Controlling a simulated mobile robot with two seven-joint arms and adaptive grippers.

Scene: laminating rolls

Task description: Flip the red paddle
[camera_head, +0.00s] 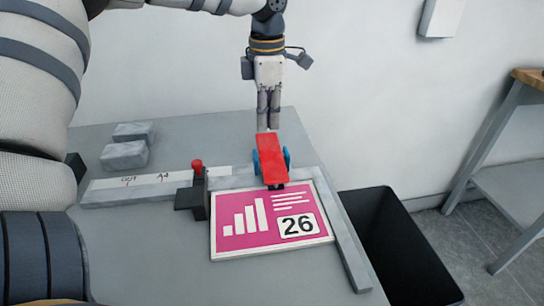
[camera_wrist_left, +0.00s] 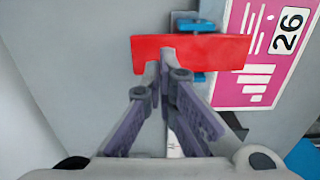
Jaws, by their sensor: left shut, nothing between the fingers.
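The red paddle (camera_head: 271,158) sits tilted on a blue mount (camera_head: 287,157) at the top edge of the pink card. It also shows in the left wrist view (camera_wrist_left: 205,48), lying across the picture with blue parts below and above it. My left gripper (camera_head: 268,127) points down just behind the paddle's far end. Its fingers are shut and empty. In the left wrist view the fingertips (camera_wrist_left: 163,68) overlap the paddle's edge; I cannot tell whether they touch it. My right gripper is not in view.
A pink card with "26" (camera_head: 257,232) lies framed on the grey table (camera_head: 130,270). A red-knobbed black lever (camera_head: 196,190) stands left of it. Grey blocks (camera_head: 125,155) lie at the back left. A black bin (camera_head: 400,250) stands off the table's right edge.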

